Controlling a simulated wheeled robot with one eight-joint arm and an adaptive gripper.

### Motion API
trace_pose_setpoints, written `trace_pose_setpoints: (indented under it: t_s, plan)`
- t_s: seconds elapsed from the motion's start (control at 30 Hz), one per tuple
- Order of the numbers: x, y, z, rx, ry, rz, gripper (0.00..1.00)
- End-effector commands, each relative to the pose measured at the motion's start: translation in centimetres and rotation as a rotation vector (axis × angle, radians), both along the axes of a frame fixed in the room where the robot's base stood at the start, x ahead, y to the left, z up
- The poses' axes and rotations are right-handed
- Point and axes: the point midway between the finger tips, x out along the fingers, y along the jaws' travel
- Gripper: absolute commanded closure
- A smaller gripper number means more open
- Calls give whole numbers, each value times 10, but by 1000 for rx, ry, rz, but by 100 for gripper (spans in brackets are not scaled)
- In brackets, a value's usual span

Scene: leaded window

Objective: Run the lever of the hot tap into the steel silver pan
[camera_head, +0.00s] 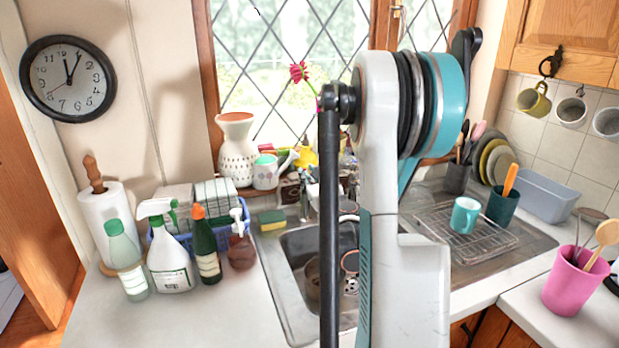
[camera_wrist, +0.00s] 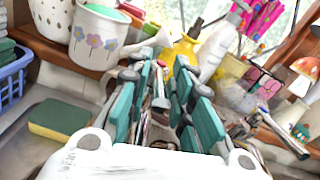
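In the wrist view, my gripper (camera_wrist: 160,98) is open, its two teal-padded fingers spread apart. A slim metal piece with a red mark at its top, apparently the hot tap (camera_wrist: 160,88), shows in the gap between the fingers. Whether the fingers touch it I cannot tell. In the head view, my arm hides the gripper and most of the tap area.
The sink (camera_head: 276,284) has a yellow-green sponge (camera_head: 271,219) at its back left corner. Bottles and a blue basket (camera_head: 160,245) stand on the left. A teal mug (camera_head: 464,215) sits on the drying rack (camera_head: 496,236). The windowsill behind the tap is crowded.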

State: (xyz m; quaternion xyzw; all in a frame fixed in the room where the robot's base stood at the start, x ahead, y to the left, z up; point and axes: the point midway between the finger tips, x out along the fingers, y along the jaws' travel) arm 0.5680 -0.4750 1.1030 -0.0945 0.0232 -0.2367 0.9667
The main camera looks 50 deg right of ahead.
Motion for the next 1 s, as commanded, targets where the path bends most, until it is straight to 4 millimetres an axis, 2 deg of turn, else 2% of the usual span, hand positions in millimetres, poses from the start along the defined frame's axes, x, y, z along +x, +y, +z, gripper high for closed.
trace_pose_setpoints:
  t_s: [0.37, 1.0]
  plan:
    - [-1, -2, 0, 0, 0, 20, 100]
    - [-6, -18, 0, 0, -1, 363, 100]
